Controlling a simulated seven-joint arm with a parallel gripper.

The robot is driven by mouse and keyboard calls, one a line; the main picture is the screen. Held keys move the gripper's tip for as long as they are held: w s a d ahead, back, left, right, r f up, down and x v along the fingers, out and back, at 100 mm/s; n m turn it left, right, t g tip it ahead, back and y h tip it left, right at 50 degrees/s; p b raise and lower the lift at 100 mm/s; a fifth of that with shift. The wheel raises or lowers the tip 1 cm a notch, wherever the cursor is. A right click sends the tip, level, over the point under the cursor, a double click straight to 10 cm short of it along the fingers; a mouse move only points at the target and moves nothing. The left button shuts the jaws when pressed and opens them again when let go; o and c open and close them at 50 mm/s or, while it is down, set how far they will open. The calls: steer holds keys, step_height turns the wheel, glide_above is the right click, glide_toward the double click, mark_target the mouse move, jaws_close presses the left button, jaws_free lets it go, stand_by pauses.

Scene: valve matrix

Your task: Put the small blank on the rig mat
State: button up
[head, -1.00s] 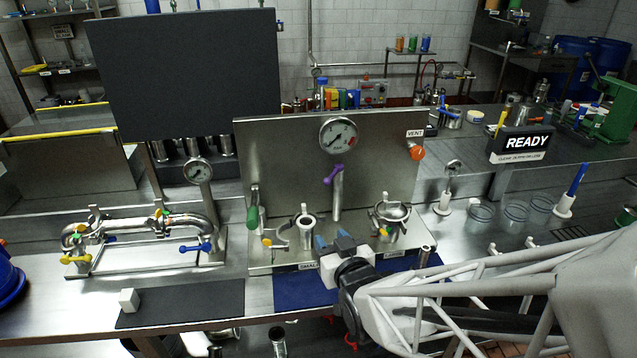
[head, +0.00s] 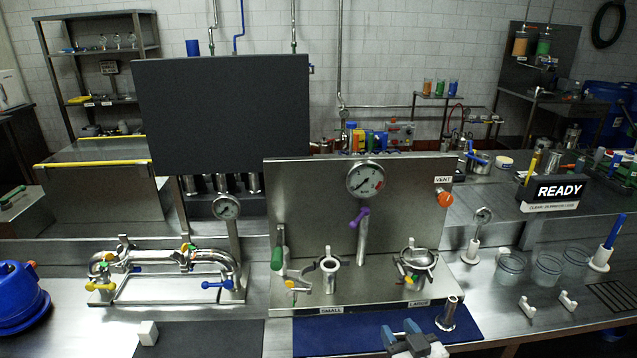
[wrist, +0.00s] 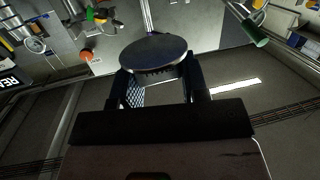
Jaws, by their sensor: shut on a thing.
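In the head view my gripper (head: 402,332) is at the bottom edge, over the front right part of the blue mat (head: 325,338) before the rig. In the wrist view my gripper (wrist: 155,85) is shut on a round, dark disc, which I take for the small blank (wrist: 153,50). Its face shows between and beyond the fingers. In the head view the disc cannot be made out. The steel rig (head: 290,220) stands behind the mat, with a port labelled SMALL (head: 329,272) at left and a wider clamped port (head: 417,262) at right.
A flanged steel post (head: 447,314) stands on the mat's right end, close to my gripper. White hooks (head: 527,306) and clear beakers (head: 510,268) are at right. The blue mat's left part is clear.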

steer(key=s+d+f, duration=0.2)
steer(key=s+f, duration=0.2)
steer(key=s, duration=0.1)
steer(key=shift+d+f, duration=0.2)
steer(key=shift+f, duration=0.1)
steer(key=shift+w, duration=0.35)
stand_by(0.5)
glide_above(395, 329)
steer(key=shift+f, duration=0.75)
stand_by(0.5)
steer(key=shift+f, duration=1.8)
steer(key=shift+f, duration=0.15)
steer(key=o, duration=0.9)
